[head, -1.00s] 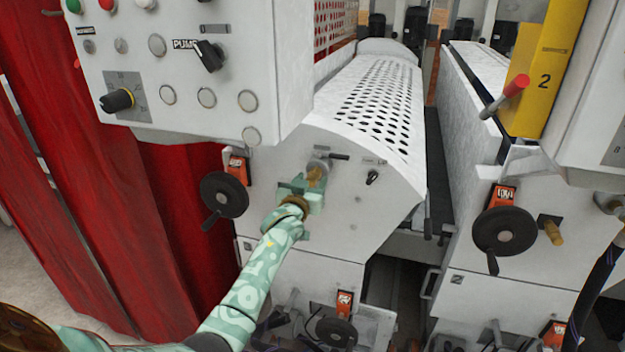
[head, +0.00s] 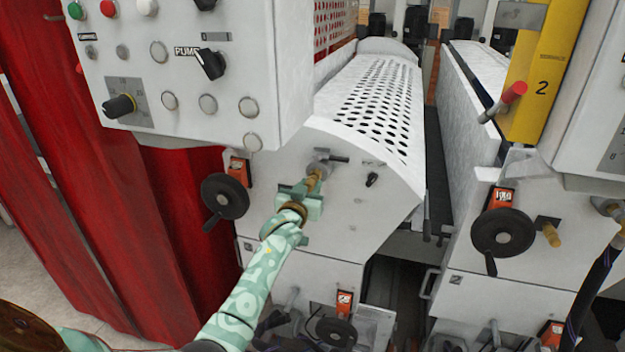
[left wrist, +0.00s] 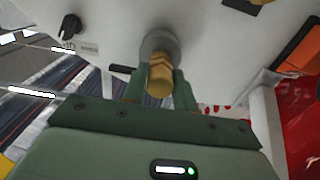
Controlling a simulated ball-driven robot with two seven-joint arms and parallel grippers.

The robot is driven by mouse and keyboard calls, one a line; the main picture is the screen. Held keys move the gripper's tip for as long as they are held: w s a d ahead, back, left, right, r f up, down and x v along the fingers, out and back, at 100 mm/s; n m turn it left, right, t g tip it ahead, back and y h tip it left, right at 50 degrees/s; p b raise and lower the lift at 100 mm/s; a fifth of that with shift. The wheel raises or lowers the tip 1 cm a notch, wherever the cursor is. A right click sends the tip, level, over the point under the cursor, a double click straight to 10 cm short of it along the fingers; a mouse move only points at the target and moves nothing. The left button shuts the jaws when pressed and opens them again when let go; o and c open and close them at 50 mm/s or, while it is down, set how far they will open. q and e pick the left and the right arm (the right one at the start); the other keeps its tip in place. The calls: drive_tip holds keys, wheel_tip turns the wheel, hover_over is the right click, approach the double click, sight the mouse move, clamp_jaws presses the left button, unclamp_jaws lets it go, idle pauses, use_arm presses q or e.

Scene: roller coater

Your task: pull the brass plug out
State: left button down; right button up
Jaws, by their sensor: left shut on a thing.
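The brass plug (head: 312,183) is at the grey round fitting (head: 320,167) on the sloped white end panel of the machine. My left gripper (head: 306,190) is shut on the plug, its fingers on either side of it. In the left wrist view the plug's hexagonal brass end (left wrist: 160,78) shows between the two green fingers, with the grey fitting (left wrist: 158,43) behind it. I cannot tell whether the plug still touches the fitting. My right gripper is not in view.
A black handwheel (head: 224,196) is left of my gripper, and a small black knob (head: 372,180) is to its right. A grey control box (head: 190,80) overhangs above left. Red curtains (head: 150,220) hang at the left. Another handwheel (head: 503,232) and brass fitting (head: 552,234) are on the right machine.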

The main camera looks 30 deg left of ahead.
use_arm(q)
drive_tip(key=shift+p+v, duration=1.8)
drive_tip(key=shift+v, duration=0.65)
drive_tip(key=shift+r, duration=0.1)
drive_tip(key=shift+p+v, duration=1.2)
drive_tip(key=shift+v, duration=0.35)
